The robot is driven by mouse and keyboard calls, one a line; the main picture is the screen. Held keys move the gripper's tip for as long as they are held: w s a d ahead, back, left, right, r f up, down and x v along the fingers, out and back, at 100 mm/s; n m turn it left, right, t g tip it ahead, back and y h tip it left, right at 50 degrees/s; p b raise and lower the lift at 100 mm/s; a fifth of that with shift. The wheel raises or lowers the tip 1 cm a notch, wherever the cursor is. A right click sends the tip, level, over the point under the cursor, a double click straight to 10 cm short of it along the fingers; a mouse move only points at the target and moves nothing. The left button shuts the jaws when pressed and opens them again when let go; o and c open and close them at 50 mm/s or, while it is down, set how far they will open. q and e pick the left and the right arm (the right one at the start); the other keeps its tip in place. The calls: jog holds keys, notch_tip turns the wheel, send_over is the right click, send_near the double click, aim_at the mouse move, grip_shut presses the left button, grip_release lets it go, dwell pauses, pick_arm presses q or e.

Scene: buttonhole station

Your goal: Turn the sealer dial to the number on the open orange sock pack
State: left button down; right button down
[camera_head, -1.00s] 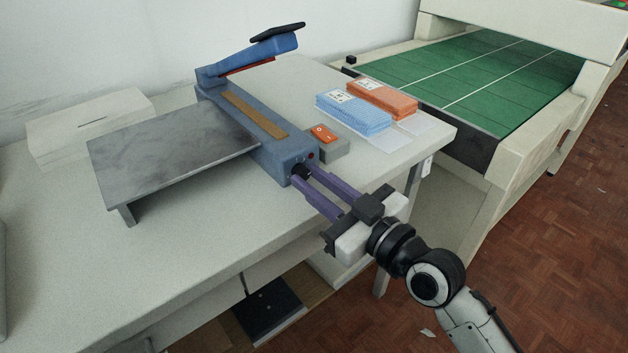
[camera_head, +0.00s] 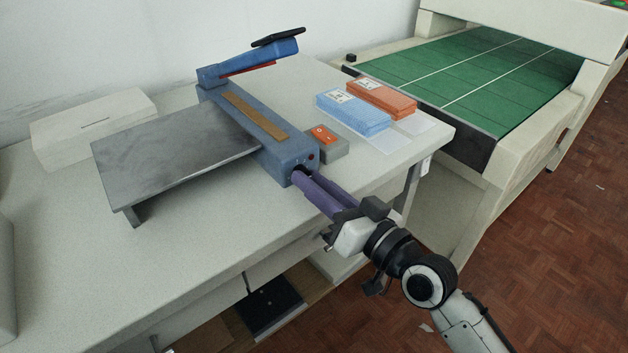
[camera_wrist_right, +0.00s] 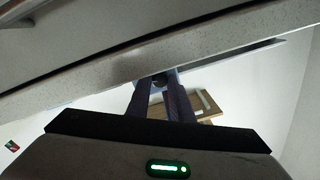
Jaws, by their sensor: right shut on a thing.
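The blue sealer (camera_head: 262,135) stands on the table with its arm (camera_head: 262,58) raised. My right gripper (camera_head: 302,176) is at the sealer's front end, shut on the dial, which the purple fingers mostly hide. In the right wrist view the fingers reach to the small dark dial (camera_wrist_right: 159,82). The dial's number cannot be read. The orange sock pack (camera_head: 382,97) lies at the back right of the table with a white label on it. The blue sock pack (camera_head: 354,112) lies beside it, also with a label. The label print is too small to read. My left gripper is not in view.
A grey box with an orange switch (camera_head: 323,135) sits right of the sealer. A metal plate (camera_head: 170,155) extends left from it. A pale slotted box (camera_head: 92,125) stands at the back left. A green conveyor (camera_head: 470,70) is beyond the table's right edge. The front tabletop is clear.

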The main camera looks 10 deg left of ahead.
jog(key=shift+f, duration=0.1)
dwell(0.4)
jog(key=c, duration=1.6)
grip_release()
jog(key=shift+o, duration=0.2)
